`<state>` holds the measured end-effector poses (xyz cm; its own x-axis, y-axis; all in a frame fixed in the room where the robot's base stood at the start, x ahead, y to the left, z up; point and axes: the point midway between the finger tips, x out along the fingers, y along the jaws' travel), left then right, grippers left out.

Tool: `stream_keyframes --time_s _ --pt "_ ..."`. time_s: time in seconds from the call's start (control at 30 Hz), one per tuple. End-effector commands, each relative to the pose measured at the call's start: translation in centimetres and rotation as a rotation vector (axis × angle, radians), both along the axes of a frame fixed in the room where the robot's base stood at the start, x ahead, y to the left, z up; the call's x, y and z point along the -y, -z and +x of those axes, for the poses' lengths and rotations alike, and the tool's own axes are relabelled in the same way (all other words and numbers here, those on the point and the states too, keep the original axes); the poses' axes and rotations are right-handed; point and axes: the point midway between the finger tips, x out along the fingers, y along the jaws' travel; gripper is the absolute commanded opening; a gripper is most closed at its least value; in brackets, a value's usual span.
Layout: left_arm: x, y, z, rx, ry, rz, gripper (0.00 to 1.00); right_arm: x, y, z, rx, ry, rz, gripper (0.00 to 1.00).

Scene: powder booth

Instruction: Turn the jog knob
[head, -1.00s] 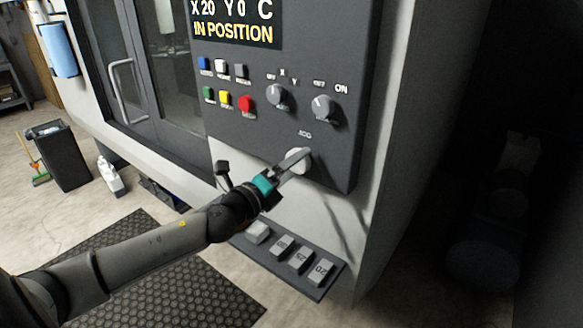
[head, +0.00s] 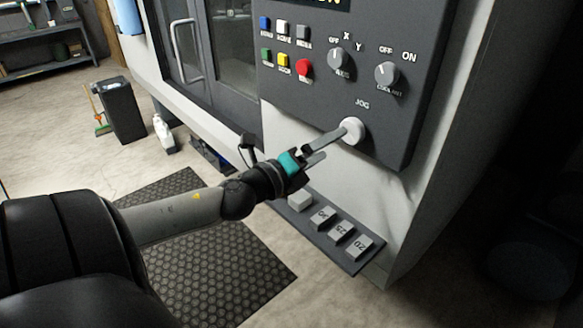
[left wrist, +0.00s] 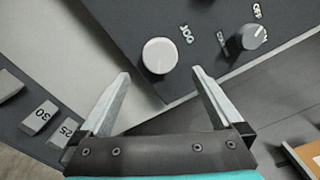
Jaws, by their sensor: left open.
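The jog knob (head: 352,130) is a round white knob under the label JOG, low on the dark control panel (head: 420,60). It also shows in the left wrist view (left wrist: 159,56), whole and face on, beyond the fingertips. My left gripper (head: 326,149) is open and empty, just left of and below the knob in the head view. In the left wrist view its two fingers (left wrist: 160,76) stand apart with the knob ahead between them, and a gap shows between tips and knob. My right gripper is not in view.
The axis knob (head: 339,60) and coolant knob (head: 386,74) sit above the jog knob. Several coloured buttons (head: 303,67) are at upper left. A shelf with several numbered blocks (head: 341,228) juts out below my gripper. A black bin (head: 121,110) stands far left.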

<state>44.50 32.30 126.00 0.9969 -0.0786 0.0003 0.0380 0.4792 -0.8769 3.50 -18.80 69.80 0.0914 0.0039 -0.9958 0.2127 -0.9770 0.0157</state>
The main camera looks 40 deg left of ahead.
Motion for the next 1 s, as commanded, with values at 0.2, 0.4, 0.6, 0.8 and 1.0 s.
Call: stream_keyframes --time_s 0.2,0.4,0.6,0.8,1.0 --pt "-0.1 0.2 -2.4 -0.003 -0.001 -0.004 1.0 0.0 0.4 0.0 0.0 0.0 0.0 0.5" --pt "-0.4 0.2 -4.6 -0.003 -0.001 -0.003 1.0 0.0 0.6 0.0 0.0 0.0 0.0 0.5" --pt "-0.6 0.1 -6.9 -0.002 -0.001 -0.002 1.0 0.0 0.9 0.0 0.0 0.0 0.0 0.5" --pt "-0.7 0.0 -8.5 0.0 -0.001 -0.001 1.0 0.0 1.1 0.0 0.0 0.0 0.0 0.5" --pt "-0.7 0.0 -8.9 0.0 0.001 0.001 1.0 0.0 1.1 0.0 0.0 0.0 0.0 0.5"
